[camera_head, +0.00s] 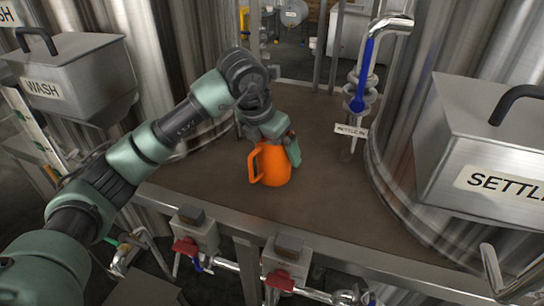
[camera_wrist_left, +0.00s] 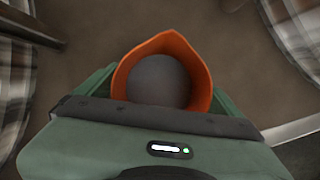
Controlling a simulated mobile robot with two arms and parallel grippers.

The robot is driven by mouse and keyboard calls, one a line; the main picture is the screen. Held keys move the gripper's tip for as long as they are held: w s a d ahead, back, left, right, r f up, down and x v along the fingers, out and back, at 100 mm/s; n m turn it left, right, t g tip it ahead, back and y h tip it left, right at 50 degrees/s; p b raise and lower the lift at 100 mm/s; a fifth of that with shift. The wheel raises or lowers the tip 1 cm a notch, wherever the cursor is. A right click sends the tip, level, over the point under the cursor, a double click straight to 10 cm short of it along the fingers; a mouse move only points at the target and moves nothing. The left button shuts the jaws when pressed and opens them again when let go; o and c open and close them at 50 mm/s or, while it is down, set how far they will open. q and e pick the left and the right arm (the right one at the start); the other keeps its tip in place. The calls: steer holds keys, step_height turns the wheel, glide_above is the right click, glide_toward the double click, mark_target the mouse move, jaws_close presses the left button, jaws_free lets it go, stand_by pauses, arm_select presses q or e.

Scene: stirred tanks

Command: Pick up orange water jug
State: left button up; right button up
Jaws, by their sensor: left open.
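The orange water jug (camera_head: 272,168) stands upright on the brown platform (camera_head: 335,205), with its handle toward the left. My left gripper (camera_head: 275,140) is over the jug from above and behind, with a green finger showing along the jug's right side. In the left wrist view I look down into the jug (camera_wrist_left: 205,75), which shows an orange rim and a grey inside. The open green fingers of my left gripper (camera_wrist_left: 160,90) lie on either side of it. Whether they touch the jug is hard to tell. My right gripper is not in view.
Large steel tanks stand on the left (camera_head: 185,60) and right (camera_head: 405,130). A box labelled WASH (camera_head: 75,75) is at left and one labelled SETTLE (camera_head: 480,150) at right. A pipe with a blue handle (camera_head: 366,75) rises behind. Red-handled valves (camera_head: 280,281) line the front edge.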

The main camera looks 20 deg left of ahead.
arm_select(q)
steer(key=c, duration=1.9)
steer(key=shift+r, duration=0.1)
jaws_close()
steer(key=shift+a, duration=0.1)
